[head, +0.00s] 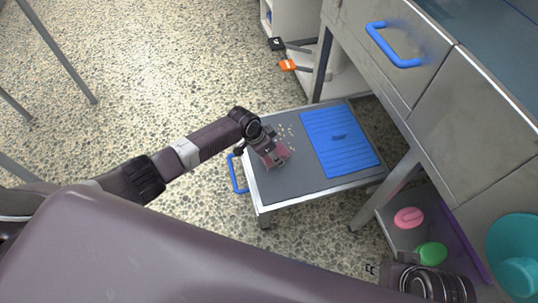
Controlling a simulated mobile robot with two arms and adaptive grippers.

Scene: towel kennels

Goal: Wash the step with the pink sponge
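The step (291,184) is a low metal stand with a grey top, a blue ribbed mat (340,155) on its right part and a blue handle (237,174) at its left. Pale crumbs (287,132) lie on the grey part. A dark mark (339,137) shows on the mat. My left gripper (270,152) is low over the grey part, beside the crumbs. It appears shut on a dull pink block, which looks like the pink sponge (278,157); contact with the top is unclear. My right gripper (373,269) is at the bottom right, its fingers mostly hidden.
A pink oval thing (408,217) and a green one (432,253) lie on a low shelf at the right. A teal bucket (513,250) stands beside them.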

